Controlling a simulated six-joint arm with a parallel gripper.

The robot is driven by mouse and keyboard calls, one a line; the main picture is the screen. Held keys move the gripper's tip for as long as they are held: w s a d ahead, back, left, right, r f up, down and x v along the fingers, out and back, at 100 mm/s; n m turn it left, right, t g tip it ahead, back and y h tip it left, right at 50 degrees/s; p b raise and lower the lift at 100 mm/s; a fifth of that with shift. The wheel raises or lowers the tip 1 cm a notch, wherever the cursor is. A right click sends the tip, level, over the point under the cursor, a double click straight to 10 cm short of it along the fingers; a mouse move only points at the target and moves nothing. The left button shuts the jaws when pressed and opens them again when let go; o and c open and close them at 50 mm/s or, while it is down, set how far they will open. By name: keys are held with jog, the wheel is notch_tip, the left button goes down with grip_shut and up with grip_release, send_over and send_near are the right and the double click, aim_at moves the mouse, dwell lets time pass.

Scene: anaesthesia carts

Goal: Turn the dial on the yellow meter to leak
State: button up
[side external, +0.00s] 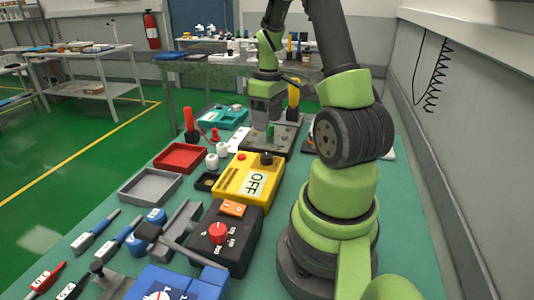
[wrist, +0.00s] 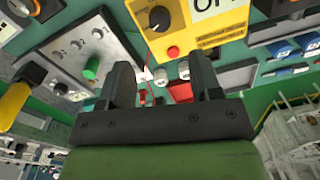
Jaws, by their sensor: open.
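The yellow meter (side external: 230,178) sits on the teal bench in the middle of the side view, with a white label reading OFF. Its dark round dial (side external: 266,158) is at the far right corner, and a red button (side external: 241,156) is beside it. In the wrist view the yellow meter (wrist: 205,25) is at the top, with its dial (wrist: 160,18) and red button (wrist: 173,51) visible. The label is cut off there. My gripper (side external: 266,118) is open and empty, pointing down beyond the meter, apart from the dial. Its two fingers (wrist: 161,72) show in the wrist view.
A grey panel with a green knob (wrist: 92,68) lies beyond the meter, near my gripper. A black box with a red dial (side external: 218,232) is in front of the meter. A red tray (side external: 180,157), a grey tray (side external: 150,187) and white bottles stand left. The bench is crowded.

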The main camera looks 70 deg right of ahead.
aim_at(267, 156)
jog(key=f, duration=1)
jog(key=shift+a, duration=0.2)
jog(key=c, duration=0.9)
